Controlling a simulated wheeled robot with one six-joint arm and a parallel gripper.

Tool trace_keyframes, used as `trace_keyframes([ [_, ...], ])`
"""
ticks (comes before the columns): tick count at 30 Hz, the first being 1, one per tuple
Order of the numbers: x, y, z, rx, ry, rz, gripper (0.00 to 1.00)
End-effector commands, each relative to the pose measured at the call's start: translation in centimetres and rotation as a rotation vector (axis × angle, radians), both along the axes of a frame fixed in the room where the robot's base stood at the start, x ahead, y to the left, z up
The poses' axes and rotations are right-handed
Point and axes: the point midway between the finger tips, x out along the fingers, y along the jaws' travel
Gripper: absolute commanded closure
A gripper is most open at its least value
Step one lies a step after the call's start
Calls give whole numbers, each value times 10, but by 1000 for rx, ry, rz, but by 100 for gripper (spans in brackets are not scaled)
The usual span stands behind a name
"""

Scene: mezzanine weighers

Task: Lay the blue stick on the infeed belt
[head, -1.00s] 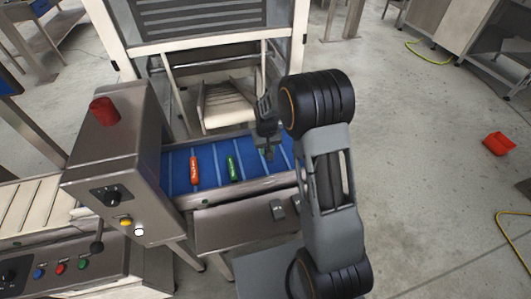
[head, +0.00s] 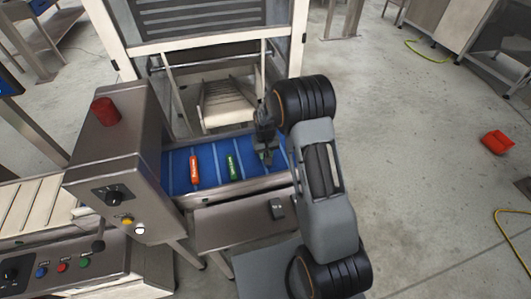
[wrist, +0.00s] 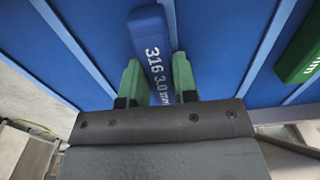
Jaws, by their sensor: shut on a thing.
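The blue stick (wrist: 150,40), with white lettering on its face, is between the green fingertips of my gripper (wrist: 157,78) in the wrist view. My gripper is shut on it. In the head view my gripper (head: 266,154) is low over the right end of the blue infeed belt (head: 207,168), and I cannot make out the stick there. In the wrist view the stick is over the belt (wrist: 90,25), between two light ribs. I cannot tell whether it touches the belt.
An orange-red stick (head: 194,170) and a green stick (head: 232,166) lie on the belt left of my gripper. The green one also shows in the wrist view (wrist: 302,52). A steel control box (head: 115,165) stands at the belt's left end. A red bin (head: 497,143) is on the floor.

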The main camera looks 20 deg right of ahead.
Motion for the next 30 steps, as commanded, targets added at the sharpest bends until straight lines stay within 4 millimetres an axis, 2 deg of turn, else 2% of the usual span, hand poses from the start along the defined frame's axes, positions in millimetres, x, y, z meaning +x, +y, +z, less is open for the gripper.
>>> trace_keyframes([
  [2,0,0,-4,0,0,0,100],
  [3,0,0,-3,0,0,0,71],
  [10,0,0,-3,0,0,0,49],
  [17,0,0,-2,0,0,0,47],
  [22,0,0,8,0,-2,0,47],
  [30,1,0,58,0,-6,0,47],
])
